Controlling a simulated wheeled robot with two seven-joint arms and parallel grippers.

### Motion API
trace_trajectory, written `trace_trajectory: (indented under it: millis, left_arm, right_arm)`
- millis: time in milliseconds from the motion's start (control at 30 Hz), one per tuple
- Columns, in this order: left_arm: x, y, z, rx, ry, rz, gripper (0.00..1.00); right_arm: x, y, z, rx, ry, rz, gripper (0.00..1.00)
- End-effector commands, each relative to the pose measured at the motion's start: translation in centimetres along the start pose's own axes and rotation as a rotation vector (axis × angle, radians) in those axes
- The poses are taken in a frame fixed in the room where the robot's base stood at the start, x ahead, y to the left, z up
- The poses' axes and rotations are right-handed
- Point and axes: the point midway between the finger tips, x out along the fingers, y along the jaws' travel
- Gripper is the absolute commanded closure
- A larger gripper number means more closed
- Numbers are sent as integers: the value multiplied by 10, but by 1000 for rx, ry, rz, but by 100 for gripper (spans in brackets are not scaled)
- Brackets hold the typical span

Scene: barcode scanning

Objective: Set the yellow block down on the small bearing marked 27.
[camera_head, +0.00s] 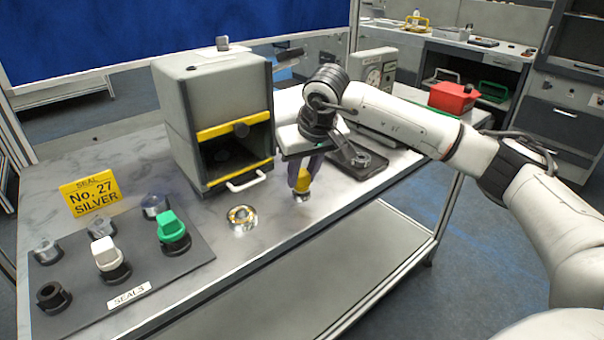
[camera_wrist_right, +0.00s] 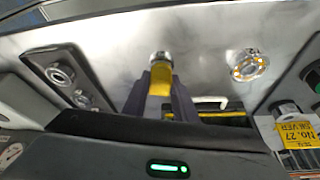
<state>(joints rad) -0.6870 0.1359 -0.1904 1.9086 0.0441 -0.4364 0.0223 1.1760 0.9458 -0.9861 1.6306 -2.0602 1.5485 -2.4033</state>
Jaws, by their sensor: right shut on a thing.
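My right gripper (camera_head: 302,172) is shut on the yellow block (camera_head: 303,181) and holds it upright near the table's front edge. A silver piece (camera_head: 301,197) shows at the block's lower end; I cannot tell if it touches the table. In the right wrist view, the yellow block (camera_wrist_right: 160,82) sits between the fingers (camera_wrist_right: 160,92), the silver piece (camera_wrist_right: 160,59) beyond it. A small bearing with gold-coloured balls (camera_head: 242,217) lies on the bare table, left of the gripper, apart from the block; it also shows in the right wrist view (camera_wrist_right: 248,65). No 27 is readable on it. My left gripper is not in view.
A yellow sign (camera_head: 90,192) reads "SEAL No. 27 SILVER". A dark mat (camera_head: 145,258) holds several seals and a white and a green handled piece (camera_head: 172,232). A grey box (camera_head: 205,105) with an open front stands behind. A dark tray (camera_head: 345,153) holds a metal ring.

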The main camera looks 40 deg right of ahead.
Motion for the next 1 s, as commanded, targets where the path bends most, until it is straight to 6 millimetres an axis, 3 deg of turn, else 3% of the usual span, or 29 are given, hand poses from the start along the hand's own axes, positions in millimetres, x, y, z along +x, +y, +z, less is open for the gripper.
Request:
trace_trajectory:
  millis: [333, 367, 467, 667, 767, 1000]
  left_arm:
    - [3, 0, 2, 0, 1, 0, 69]
    - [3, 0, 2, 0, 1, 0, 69]
    - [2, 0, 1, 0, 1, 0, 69]
    - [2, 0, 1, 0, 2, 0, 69]
    - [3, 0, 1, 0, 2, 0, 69]
    - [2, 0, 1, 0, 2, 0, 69]
  right_arm:
    - [7, 0, 2, 0, 1, 0, 100]
    - [6, 0, 2, 0, 1, 0, 72]
    - [6, 0, 2, 0, 1, 0, 55]
    - [6, 0, 2, 0, 0, 0, 53]
    - [6, 0, 2, 0, 0, 0, 40]
    - [6, 0, 2, 0, 0, 0, 40]
